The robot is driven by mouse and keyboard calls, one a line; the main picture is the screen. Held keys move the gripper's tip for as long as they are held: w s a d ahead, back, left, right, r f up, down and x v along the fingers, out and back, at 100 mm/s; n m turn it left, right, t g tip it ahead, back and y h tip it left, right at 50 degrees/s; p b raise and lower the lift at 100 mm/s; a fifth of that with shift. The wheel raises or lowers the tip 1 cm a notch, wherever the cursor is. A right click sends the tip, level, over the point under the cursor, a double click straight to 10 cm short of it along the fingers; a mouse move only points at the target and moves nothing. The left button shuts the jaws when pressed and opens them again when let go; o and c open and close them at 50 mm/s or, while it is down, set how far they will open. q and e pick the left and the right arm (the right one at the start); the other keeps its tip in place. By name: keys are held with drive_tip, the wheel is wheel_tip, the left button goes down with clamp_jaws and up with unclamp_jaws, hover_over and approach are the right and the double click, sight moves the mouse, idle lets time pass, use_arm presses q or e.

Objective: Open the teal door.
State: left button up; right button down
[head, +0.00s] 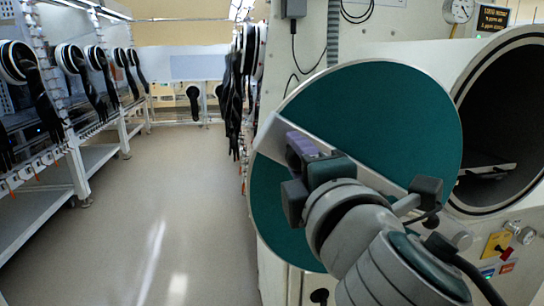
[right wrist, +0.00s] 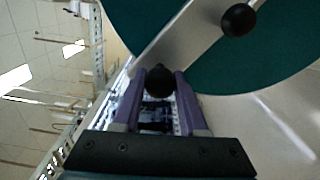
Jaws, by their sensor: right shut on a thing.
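The teal door (head: 385,105) is a large round disc with a pale grey bar (head: 275,130) across its face. It stands swung out from the round chamber (head: 465,204), whose dark opening shows on the right. My right gripper (head: 302,150), with purple fingers, is at the left end of the bar, in front of the door. In the right wrist view the right gripper (right wrist: 159,88) is shut on a black knob (right wrist: 160,78) at the end of the bar. A second black knob (right wrist: 239,19) sits mid-bar. My left gripper is out of view.
A tray (head: 487,168) shows inside the chamber. A yellow switch plate (head: 497,244) is below the opening. Black gloves (head: 235,80) hang along the wall left of the door. The aisle floor (head: 185,200) on the left is clear.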

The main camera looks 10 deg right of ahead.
drive_tip(key=shift+a+f, duration=0.25)
drive_tip(key=shift+f, duration=0.05)
drive_tip(key=shift+c, duration=2.3)
unclamp_jaws()
drive_tip(key=shift+d, duration=0.1)
drive_tip(key=s, duration=1)
drive_tip(key=shift+d+b, duration=0.15)
drive_tip(key=shift+b, duration=0.25)
